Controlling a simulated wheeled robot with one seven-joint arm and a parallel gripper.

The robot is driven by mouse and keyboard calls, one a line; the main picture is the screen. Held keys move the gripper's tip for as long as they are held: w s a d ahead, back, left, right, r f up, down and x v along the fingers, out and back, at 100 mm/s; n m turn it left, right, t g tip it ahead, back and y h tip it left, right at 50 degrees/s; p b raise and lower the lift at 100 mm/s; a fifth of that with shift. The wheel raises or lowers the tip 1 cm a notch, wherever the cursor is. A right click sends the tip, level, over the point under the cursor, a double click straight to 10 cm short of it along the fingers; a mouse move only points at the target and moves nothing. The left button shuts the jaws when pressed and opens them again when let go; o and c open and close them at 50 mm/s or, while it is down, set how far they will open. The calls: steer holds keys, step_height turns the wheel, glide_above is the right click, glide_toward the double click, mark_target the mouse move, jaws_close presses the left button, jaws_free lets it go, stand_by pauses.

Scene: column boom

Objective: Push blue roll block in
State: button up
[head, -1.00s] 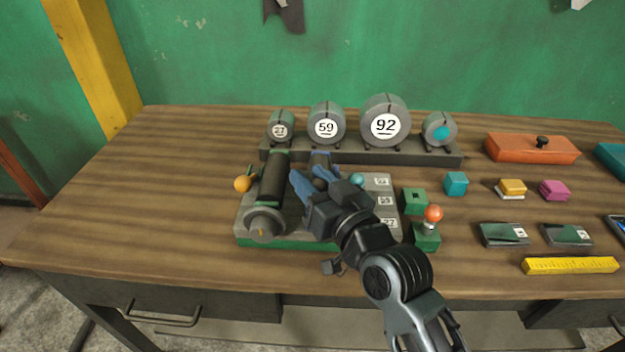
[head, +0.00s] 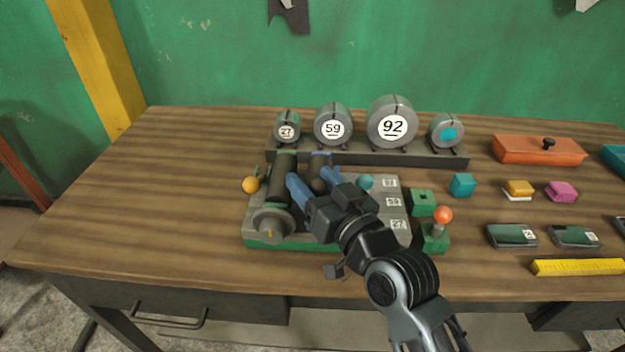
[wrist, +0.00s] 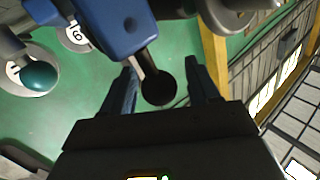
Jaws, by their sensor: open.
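The blue roll block (wrist: 115,25) shows large at the top of the wrist view, with a dark round knob (wrist: 158,88) on a short stem below it. In the head view a dark roller with a blue end (head: 320,160) stands on the green-edged fixture (head: 290,244), partly hidden by my gripper. My gripper (head: 312,184) is open over the fixture. In the wrist view its two blue fingers (wrist: 165,85) stand on either side of the dark knob, with gaps visible; whether either finger touches it I cannot tell.
A larger dark roller (head: 282,180) lies just left of my gripper, with an orange knob (head: 250,185) beside it. A teal knob (head: 366,181) is close on the right. Numbered rolls (head: 392,124) stand on a rack behind. A red-topped lever (head: 442,216) stands right. The table's left side is clear.

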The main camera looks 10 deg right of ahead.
steer(key=b+v, duration=0.1)
steer(key=v, duration=0.6)
steer(key=shift+s, duration=0.1)
steer(key=s+d+f+m+h, duration=0.1)
steer(key=s+d+f, duration=0.15)
steer(key=s, duration=0.25)
steer(key=s+d+f+h, duration=0.1)
steer(key=s+d+f, duration=0.1)
steer(key=s+f, duration=0.2)
steer(key=s+d+g+h, duration=0.1)
steer(key=s+d+h, duration=0.1)
steer(key=s, duration=1.1)
steer(key=s+d+r+g+h, duration=0.1)
steer(key=s+d, duration=0.2)
steer(key=s, duration=1.1)
steer(key=shift+d+m+h, duration=0.3)
steer(key=shift+d+h, duration=0.1)
